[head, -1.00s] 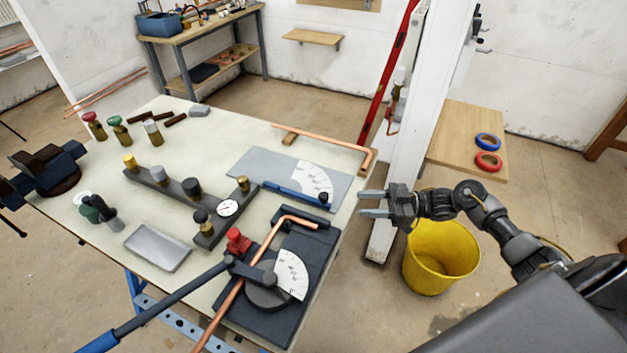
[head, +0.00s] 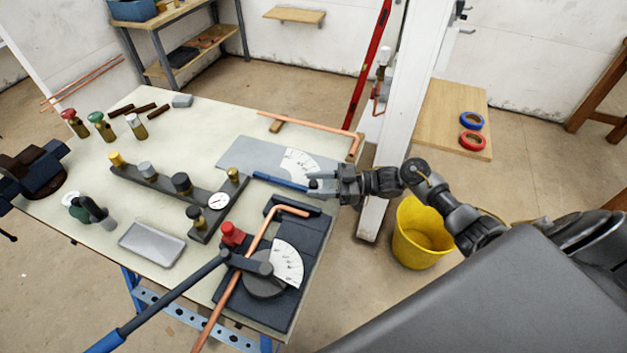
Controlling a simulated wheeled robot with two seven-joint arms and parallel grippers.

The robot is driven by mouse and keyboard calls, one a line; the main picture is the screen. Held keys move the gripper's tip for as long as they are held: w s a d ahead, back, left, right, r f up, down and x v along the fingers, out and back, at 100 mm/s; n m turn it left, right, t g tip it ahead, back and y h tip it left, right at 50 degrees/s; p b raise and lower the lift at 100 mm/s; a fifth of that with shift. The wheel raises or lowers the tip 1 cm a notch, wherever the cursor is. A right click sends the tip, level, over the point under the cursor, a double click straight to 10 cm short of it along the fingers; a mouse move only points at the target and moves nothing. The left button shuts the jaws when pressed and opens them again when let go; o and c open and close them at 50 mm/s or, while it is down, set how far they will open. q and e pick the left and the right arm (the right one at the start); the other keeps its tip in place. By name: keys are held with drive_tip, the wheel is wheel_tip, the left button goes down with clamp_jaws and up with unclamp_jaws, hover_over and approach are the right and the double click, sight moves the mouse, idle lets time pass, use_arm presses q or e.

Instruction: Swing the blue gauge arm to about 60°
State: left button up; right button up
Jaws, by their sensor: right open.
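The blue gauge arm (head: 279,181) lies low along the front of a grey plate (head: 238,152) on the workbench. A white fan-shaped scale (head: 299,164) is on the plate behind the arm. The arm's right end, with a dark knob, is at my right gripper (head: 319,184). The gripper comes in from the right, and its open fingers reach about the knob; they partly hide it. I cannot tell whether the fingers touch it. The arm's exact angle is too small to read. My left gripper is not in view.
A pipe bender (head: 265,274) with a long blue-ended handle and a copper pipe stands just in front. Another copper pipe (head: 309,129) lies behind the plate. A valve manifold (head: 162,184) is to the left. A white post (head: 405,110) and yellow bucket (head: 421,234) stand right of the bench.

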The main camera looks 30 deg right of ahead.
drive_tip(key=shift+w+a, duration=0.25)
drive_tip(key=shift+a, duration=0.3)
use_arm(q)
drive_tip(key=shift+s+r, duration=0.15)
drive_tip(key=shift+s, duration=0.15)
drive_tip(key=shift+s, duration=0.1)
use_arm(e)
clamp_jaws()
